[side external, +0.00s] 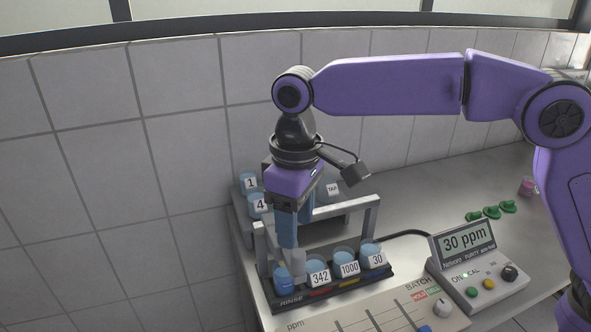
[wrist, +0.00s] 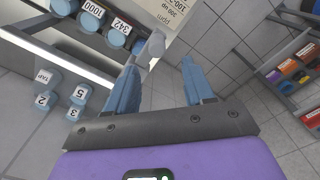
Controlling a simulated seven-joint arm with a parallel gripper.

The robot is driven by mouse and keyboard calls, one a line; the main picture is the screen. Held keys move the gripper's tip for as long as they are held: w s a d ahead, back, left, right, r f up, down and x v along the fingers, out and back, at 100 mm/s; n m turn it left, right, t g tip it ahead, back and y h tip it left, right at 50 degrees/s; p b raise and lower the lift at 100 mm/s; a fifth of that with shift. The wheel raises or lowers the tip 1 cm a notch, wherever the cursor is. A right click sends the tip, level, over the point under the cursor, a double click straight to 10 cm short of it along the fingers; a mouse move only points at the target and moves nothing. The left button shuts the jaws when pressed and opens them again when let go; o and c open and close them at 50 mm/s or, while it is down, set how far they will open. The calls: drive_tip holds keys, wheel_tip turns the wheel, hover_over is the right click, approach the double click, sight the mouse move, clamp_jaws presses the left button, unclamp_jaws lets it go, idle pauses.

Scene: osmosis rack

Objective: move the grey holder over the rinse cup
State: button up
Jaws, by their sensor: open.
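My gripper (side external: 288,244) is open, fingers pointing down, above the left end of the black cup rack. In the wrist view its two blue fingers (wrist: 159,66) stand apart with nothing between them. What looks like the grey holder, a pale grey piece (side external: 298,264), is just below the fingers at the rinse end; it also shows beyond the fingertips in the wrist view (wrist: 153,46). The blue rinse cup (side external: 283,281) sits at the left end of the rack, above the word RINSE. The holder partly overlaps the cup in view; I cannot tell whether they touch.
Cups marked 342 (side external: 318,273), 1000 (side external: 346,263) and 30 (side external: 373,256) stand along the rack. A grey frame (side external: 372,218) arches over them. Numbered cups (side external: 250,183) stand behind. A meter (side external: 463,241) reads 30 ppm. A slider panel (side external: 375,310) lies in front.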

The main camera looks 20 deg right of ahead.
wheel_tip(320, 180, up, 9)
idle(0.4)
idle(0.4)
